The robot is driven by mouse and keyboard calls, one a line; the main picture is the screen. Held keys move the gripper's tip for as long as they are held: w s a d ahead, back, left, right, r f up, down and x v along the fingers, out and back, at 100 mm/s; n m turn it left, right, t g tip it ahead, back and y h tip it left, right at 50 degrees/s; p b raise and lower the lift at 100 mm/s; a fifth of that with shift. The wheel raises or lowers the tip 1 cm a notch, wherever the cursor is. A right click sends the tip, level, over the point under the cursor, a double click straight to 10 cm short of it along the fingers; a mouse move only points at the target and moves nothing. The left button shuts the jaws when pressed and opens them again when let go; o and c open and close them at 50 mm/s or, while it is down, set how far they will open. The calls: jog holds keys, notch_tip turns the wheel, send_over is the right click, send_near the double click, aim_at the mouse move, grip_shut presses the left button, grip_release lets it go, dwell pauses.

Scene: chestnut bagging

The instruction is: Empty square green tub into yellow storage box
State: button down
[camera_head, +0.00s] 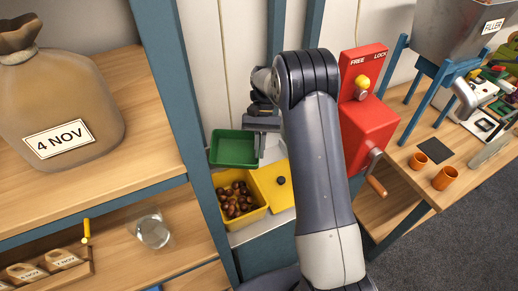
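The square green tub (234,147) is at the middle left, and its visible inside looks bare green with no chestnuts. The yellow storage box (245,215) stands just in front of it, open at the top, with brown chestnuts (236,199) inside. A flat yellow panel with a black knob (274,187) lies against the box's right side. My gripper (261,143) is at the tub's right edge, pointing down. My arm partly hides it, and I cannot tell whether its fingers are closed on the tub's wall.
A red crank machine (367,115) stands close right of my arm. Blue posts and a wooden shelf with a sack (58,105) and a glass jar (152,230) are on the left. A wooden bench with orange cups (445,178) and a filler hopper (455,30) is on the right.

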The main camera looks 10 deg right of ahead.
jog(key=s+r, duration=0.5)
jog(key=r, duration=0.1)
jog(key=shift+s+d+r, duration=0.3)
jog(key=shift+r, duration=0.05)
jog(key=shift+s, duration=0.1)
